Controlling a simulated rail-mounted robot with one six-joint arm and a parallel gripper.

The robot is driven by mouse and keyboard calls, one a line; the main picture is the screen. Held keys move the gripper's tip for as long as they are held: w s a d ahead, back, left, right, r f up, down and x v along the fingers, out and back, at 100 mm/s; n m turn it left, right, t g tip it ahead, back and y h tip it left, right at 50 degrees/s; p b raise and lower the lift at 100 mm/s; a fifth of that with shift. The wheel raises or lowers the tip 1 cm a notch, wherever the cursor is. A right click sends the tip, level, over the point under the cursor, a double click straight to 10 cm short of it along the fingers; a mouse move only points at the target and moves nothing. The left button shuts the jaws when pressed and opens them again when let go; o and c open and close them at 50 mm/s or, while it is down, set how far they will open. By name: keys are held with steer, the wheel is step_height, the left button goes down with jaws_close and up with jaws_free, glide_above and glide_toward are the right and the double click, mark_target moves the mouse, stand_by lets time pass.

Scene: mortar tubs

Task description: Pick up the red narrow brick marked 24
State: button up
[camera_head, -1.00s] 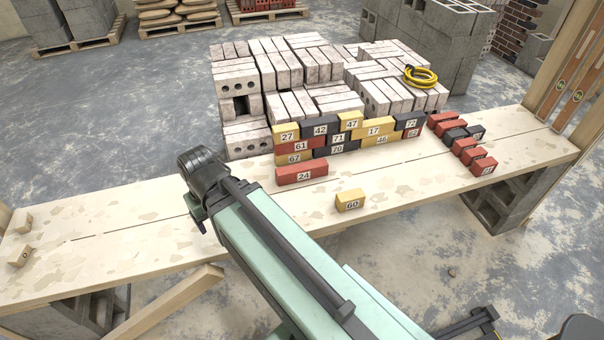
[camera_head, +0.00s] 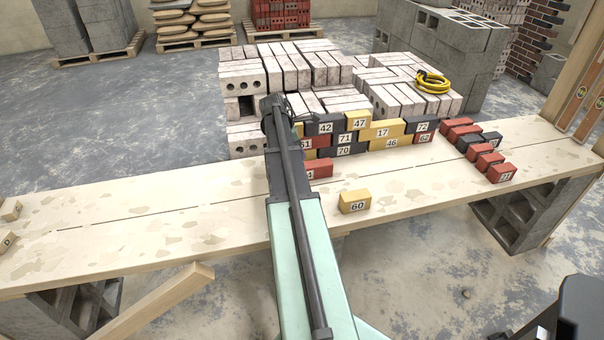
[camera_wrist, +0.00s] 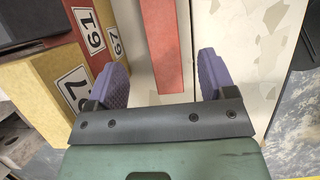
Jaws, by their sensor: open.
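The red narrow brick marked 24 (camera_head: 320,168) lies on the plank in front of the brick wall. In the head view my arm hides most of it, and only its right end with part of the number shows. In the wrist view a plain red brick face (camera_wrist: 163,30) runs from the top edge down between my fingers. My gripper (camera_wrist: 162,75) is open, with one purple finger pad on each side of that brick and a gap on both sides. I cannot tell how far above it the fingertips are. The head view does not show the fingers clearly.
Yellow brick 60 (camera_head: 354,202) lies to the right.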

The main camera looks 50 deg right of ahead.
steer(key=b+x, duration=0.4)
steer(key=x, duration=0.1)
steer(key=shift+f, duration=0.3)
steer(key=b+x, duration=0.4)
steer(key=b, duration=0.1)
steer(key=shift+a+f, duration=0.2)
steer(key=shift+f, duration=0.25)
steer(key=shift+s+d+f, duration=0.15)
steer(key=shift+d+f, duration=0.05)
steer(key=shift+r, duration=0.25)
jaws_close()
step_height(320, 180, up, 20)
steer(key=p, duration=2)
